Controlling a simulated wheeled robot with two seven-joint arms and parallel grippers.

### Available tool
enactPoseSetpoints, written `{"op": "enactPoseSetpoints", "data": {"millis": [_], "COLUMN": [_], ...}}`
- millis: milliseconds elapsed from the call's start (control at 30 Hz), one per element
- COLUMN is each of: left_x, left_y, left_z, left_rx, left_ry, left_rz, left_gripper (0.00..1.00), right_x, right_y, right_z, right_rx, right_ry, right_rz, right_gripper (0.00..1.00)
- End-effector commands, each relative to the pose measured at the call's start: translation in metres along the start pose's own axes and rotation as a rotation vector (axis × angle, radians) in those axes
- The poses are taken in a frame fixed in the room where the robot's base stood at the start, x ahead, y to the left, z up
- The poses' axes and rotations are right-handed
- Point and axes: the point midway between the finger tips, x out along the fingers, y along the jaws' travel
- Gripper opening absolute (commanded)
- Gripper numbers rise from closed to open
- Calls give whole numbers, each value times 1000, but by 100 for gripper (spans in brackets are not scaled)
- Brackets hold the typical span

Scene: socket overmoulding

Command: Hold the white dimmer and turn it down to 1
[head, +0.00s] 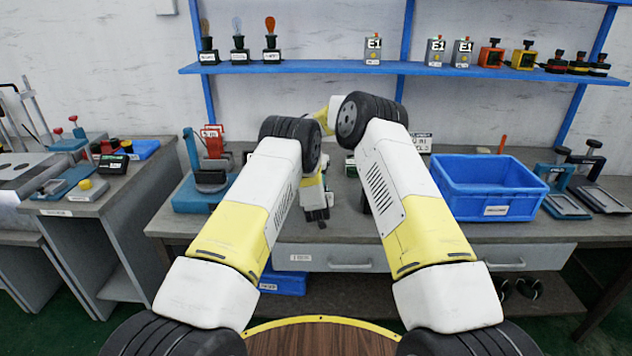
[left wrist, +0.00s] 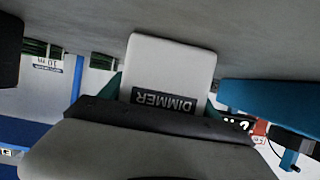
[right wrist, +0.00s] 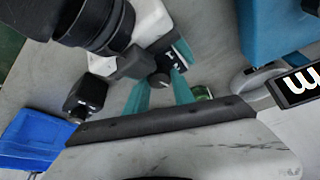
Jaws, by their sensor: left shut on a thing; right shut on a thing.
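The white dimmer (left wrist: 172,62) fills the middle of the left wrist view, its dark DIMMER label upside down there. My left gripper (left wrist: 165,90) is shut on it, with teal fingers at its two sides. In the right wrist view, my right gripper's teal fingers (right wrist: 161,78) are closed around a small dark round knob (right wrist: 159,81). The dimmer's setting cannot be read. In the head view my two arms reach over the bench and hide the dimmer and fingertips.
A blue bin (head: 487,184) stands on the bench right of my arms. A blue-based press (head: 205,180) stands on the left. The shelf (head: 330,66) above holds bulbs, E1 boxes and other small devices.

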Motion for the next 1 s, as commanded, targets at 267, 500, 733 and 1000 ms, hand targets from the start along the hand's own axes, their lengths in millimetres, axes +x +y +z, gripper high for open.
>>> {"op": "enactPoseSetpoints", "data": {"millis": [267,500,733,1000], "left_x": [0,0,0,0], "left_y": [0,0,0,0], "left_z": [0,0,-1,-1], "left_rx": [0,0,0,0], "left_ry": [1,1,1,1], "left_rz": [0,0,0,0], "left_gripper": [32,32,32,32], "right_x": [0,0,1,1], "right_y": [0,2,4,4], "right_z": [0,0,0,0], "right_rx": [-40,-173,-340,-504], "right_ry": [-1,-3,-3,-4], "right_rz": [-18,-72,-142,-210], "right_gripper": [0,0,0,0]}}
